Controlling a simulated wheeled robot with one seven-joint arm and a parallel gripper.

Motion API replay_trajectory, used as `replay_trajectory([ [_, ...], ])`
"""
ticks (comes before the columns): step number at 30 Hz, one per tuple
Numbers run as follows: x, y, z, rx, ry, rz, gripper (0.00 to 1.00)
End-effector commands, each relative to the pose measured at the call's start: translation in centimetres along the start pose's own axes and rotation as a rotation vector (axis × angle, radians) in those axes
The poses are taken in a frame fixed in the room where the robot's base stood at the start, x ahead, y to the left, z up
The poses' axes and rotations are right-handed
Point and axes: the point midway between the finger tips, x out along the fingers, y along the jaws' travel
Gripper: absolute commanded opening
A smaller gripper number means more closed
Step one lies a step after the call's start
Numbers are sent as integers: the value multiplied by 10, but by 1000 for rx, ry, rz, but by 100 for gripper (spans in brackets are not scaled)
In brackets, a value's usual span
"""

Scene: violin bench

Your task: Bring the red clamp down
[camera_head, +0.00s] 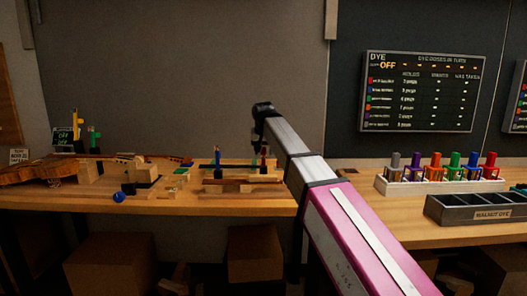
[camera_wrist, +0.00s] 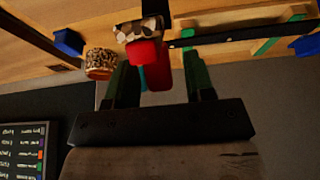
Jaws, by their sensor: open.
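The red clamp (camera_wrist: 147,53) shows in the wrist view as a red rounded part between my gripper's (camera_wrist: 158,64) two dark green fingers. The fingers stand apart, with a visible gap on the right side of the red part. In the head view, my gripper (camera_head: 262,146) points down over the middle of the bench. A small red bit (camera_head: 264,152) shows at its fingers there, and the rest of the clamp is hidden or too small to make out. A teal piece (camera_wrist: 155,76) shows behind the red part in the wrist view.
The wooden bench (camera_head: 230,207) holds a blue clamp (camera_head: 217,154) left of my gripper, and a green clamp (camera_head: 94,137) and yellow clamp (camera_head: 76,122) farther left. A blue ball (camera_head: 119,197) lies near the front edge. Coloured jars and a grey walnut-dye tray (camera_head: 440,212) stand right.

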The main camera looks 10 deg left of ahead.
Motion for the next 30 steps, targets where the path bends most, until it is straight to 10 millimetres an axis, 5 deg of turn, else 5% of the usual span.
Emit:
replay_trajectory([
  [7,0,0,0,0,0,0,49],
  [12,0,0,0,0,0,0,0],
  [30,-1,1,17,0,176,-1,0],
])
